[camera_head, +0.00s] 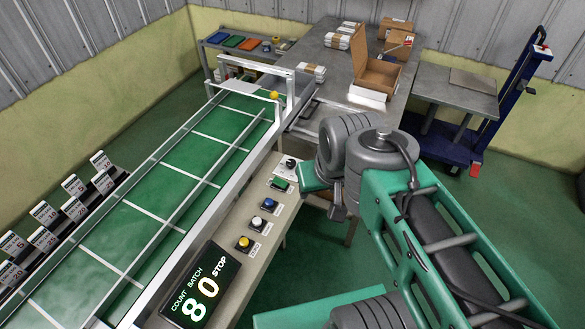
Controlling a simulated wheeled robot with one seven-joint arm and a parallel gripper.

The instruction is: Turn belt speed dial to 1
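A control panel (267,207) runs along the right side of the conveyor. At its far end a small black knob (291,163) sits on a white plate and looks like the belt speed dial. Its pointer and markings are too small to read. My arm comes in from the right, and its wrist is just right of the knob. A dark grey part that looks like my gripper (338,212) hangs below the wrist, right of the panel edge and apart from the knob. Its fingers are not clear, so I cannot tell whether it is open.
Below the knob are a green switch (280,185) and blue (269,203), white (257,222) and yellow (244,243) buttons. A display (201,288) reads 8 0 with STOP. The green belt (180,180) is empty. A table (335,75) with boxes stands behind.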

